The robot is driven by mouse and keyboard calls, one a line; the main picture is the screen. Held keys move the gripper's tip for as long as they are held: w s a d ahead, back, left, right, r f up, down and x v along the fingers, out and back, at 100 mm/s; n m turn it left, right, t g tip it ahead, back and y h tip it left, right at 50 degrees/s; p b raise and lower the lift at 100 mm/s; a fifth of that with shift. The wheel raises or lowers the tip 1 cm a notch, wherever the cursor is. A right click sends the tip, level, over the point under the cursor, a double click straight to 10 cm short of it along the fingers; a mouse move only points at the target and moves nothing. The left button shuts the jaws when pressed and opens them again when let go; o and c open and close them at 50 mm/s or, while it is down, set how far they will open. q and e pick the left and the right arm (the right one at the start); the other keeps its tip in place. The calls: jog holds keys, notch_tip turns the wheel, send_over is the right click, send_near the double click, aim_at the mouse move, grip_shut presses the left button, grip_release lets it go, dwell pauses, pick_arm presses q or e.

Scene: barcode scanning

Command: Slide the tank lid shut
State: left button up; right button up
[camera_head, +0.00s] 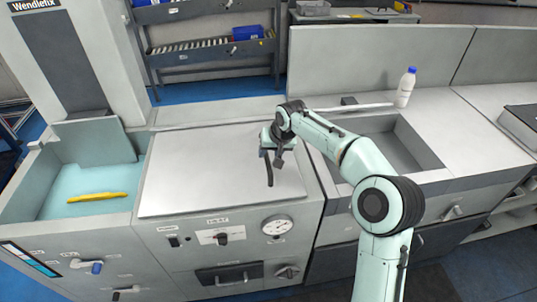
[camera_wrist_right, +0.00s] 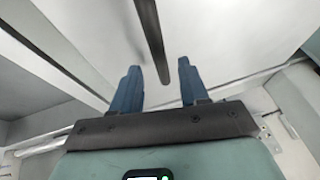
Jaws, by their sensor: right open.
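The tank lid (camera_head: 205,170) is a broad white panel lying flat on the middle of the grey machine. A dark bar handle (camera_head: 269,170) stands at its right side. The open tank (camera_head: 100,158) at the left has a pale blue inside with a yellow object (camera_head: 97,197) in it. My right gripper (camera_head: 277,152) is over the lid's right part, close to the handle. In the right wrist view its blue fingers (camera_wrist_right: 158,70) are apart, and the dark handle (camera_wrist_right: 149,35) appears between the tips. I cannot tell whether they touch it. My left gripper is out of view.
An open basin (camera_head: 434,163) lies right of the lid, partly behind my right arm. A white bottle with a blue cap (camera_head: 405,88) stands behind it. A gauge (camera_head: 277,226) and knobs are on the machine's front. A shelf rack (camera_head: 210,45) stands at the back.

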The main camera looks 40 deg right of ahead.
jog(key=shift+x, duration=1.2)
grip_shut()
